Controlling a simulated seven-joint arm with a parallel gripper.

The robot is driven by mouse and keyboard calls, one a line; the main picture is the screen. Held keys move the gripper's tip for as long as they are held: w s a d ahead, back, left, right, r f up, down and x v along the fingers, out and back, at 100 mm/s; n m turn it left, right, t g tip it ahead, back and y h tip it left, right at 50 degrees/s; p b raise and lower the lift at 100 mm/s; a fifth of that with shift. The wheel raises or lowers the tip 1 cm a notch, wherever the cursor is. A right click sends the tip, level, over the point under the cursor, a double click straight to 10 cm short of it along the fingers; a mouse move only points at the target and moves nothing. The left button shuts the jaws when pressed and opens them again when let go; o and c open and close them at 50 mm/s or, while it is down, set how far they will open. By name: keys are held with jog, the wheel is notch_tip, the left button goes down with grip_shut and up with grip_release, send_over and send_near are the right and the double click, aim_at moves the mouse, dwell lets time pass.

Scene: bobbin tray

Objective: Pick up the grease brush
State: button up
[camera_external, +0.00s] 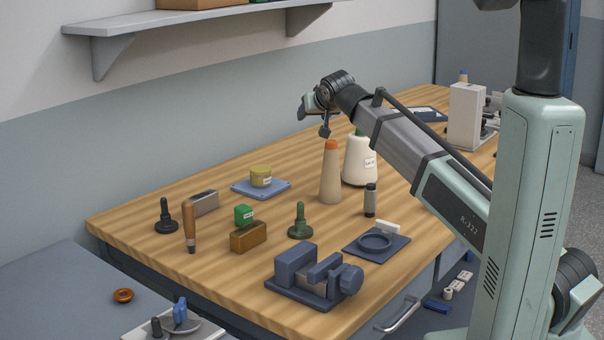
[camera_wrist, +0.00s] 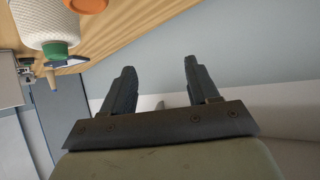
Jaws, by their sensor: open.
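What looks like the grease brush (camera_external: 189,222) stands upright near the left front of the wooden table in the external view, with an orange-brown handle and a dark lower end. My gripper (camera_external: 315,122) is raised above the table, to the right of the brush and well apart from it, near the tops of the cones. In the wrist view my gripper (camera_wrist: 158,72) is open, with nothing between its two dark fingers. The brush is not in the wrist view, where the fingers point toward the grey wall.
A tan cone (camera_external: 330,178) with an orange tip and a white cone (camera_external: 360,160) stand near my gripper. A dark vise (camera_external: 310,274), a green block (camera_external: 244,214), a brown block (camera_external: 248,237) and dark knobbed stands (camera_external: 165,217) crowd the brush's surroundings. A shelf (camera_external: 180,20) hangs behind.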

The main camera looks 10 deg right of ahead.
jog(key=s+a+f+n+g+y, duration=0.15)
jog(key=s+a+n+g, duration=0.25)
jog(key=s+a, duration=1.15)
jog(key=n+g, duration=0.5)
jog(key=n, duration=0.1)
send_over(190, 237)
jog(key=d, duration=0.2)
notch_tip(190, 237, down, 10)
jog(key=shift+y, duration=0.25)
jog(key=shift+x, duration=2.55)
jog(key=shift+w+a, duration=0.1)
jog(key=shift+a, duration=0.05)
jog(key=c, duration=1)
jog(key=shift+r, duration=0.15)
jog(key=shift+c, duration=0.2)
